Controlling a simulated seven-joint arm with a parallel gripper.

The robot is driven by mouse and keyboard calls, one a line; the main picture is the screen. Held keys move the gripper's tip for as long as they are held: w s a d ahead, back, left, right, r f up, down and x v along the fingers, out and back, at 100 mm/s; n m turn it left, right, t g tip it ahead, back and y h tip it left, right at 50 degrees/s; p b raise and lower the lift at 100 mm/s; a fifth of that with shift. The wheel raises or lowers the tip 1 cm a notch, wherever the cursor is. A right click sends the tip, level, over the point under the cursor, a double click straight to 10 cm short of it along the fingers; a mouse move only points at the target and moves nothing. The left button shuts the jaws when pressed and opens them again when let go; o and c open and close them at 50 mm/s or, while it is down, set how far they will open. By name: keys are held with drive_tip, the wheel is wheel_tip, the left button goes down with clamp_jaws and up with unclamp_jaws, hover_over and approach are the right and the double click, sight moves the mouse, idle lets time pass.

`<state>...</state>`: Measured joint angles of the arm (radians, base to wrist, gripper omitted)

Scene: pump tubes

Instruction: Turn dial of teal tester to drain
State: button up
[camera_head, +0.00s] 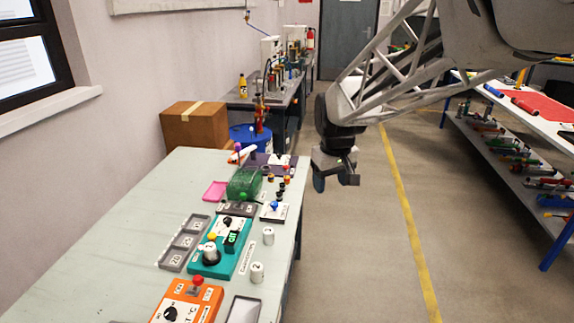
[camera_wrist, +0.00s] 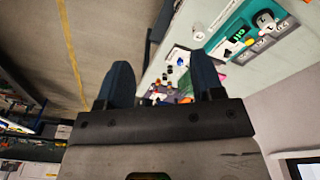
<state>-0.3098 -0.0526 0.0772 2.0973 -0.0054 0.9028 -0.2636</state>
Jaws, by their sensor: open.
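The teal tester (camera_head: 228,262) lies on the workbench in the head view. It carries a dial (camera_head: 211,253) with a light top and dark base, a small dark display with green characters (camera_head: 232,238), and a yellow knob. The dial's exact setting is too small to read. The teal tester also shows at the upper right of the wrist view (camera_wrist: 229,34). My gripper (camera_head: 336,180) is open and empty, off the bench's right edge, over the floor and well apart from the tester. Its two dark fingers (camera_wrist: 163,85) show in the wrist view.
An orange device (camera_head: 187,303) with a red knob sits in front of the tester. Grey trays (camera_head: 180,243) lie to its left and white cylinders (camera_head: 257,271) stand to its right. A green transparent housing (camera_head: 245,183) is behind. The bench's left side (camera_head: 110,255) is clear.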

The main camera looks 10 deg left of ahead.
drive_tip(key=w+a+f+n, duration=0.2)
drive_tip(key=w+a+f, duration=0.25)
drive_tip(key=a, duration=0.35)
drive_tip(key=w+a+f+n, duration=0.1)
drive_tip(key=w+a+f, duration=0.4)
drive_tip(key=a, duration=0.4)
drive_tip(key=n+g, duration=0.1)
drive_tip(key=n, duration=0.3)
hover_over(227, 219)
drive_tip(key=f, duration=1.2)
drive_tip(key=shift+d, duration=0.4)
drive_tip(key=shift+a+f, duration=0.35)
drive_tip(key=shift+f, duration=3.9)
drive_tip(key=c, duration=0.9)
